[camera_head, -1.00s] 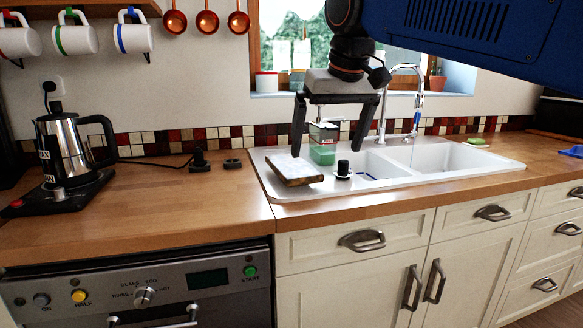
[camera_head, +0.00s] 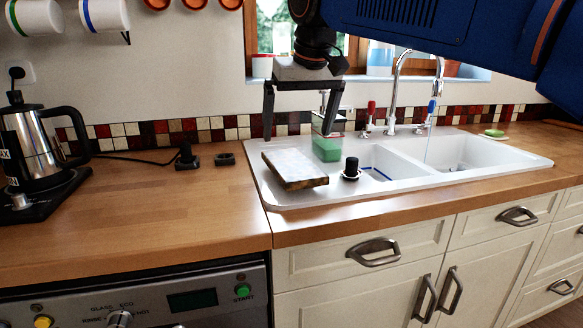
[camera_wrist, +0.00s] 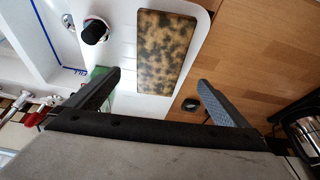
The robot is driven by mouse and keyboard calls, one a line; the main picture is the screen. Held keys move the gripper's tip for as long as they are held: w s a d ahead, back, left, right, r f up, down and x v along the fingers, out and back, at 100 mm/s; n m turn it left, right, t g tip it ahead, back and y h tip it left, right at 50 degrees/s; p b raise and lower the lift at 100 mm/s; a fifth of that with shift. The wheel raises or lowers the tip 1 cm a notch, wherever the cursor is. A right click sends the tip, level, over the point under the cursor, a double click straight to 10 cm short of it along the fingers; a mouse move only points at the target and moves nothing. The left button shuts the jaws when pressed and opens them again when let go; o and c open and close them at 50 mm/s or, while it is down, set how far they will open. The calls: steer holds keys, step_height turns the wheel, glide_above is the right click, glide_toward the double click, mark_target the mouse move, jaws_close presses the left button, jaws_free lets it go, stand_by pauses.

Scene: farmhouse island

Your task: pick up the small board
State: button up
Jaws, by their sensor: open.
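The small board (camera_head: 295,167) is a flat rectangle with a dark wooden edge and a pale, glossy top in the head view. It lies on the left part of the white sink unit. In the wrist view the small board (camera_wrist: 165,52) looks mottled brown and black, just beyond the fingertips. My gripper (camera_head: 297,136) is open and empty, with its fingers pointing down above the board. In the wrist view my gripper (camera_wrist: 159,77) has one finger on each side of the board's near end. The fingers appear apart from it.
A black-topped stopper (camera_head: 351,168) stands right of the board. A green sponge holder (camera_head: 327,148) is behind it, near the tap (camera_head: 395,90). A kettle (camera_head: 35,140) stands far left. The wooden counter (camera_head: 170,215) left of the sink is mostly clear.

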mark_target(292, 162)
steer(key=x, duration=1.2)
steer(key=shift+w, duration=0.25)
steer(key=c, duration=1.3)
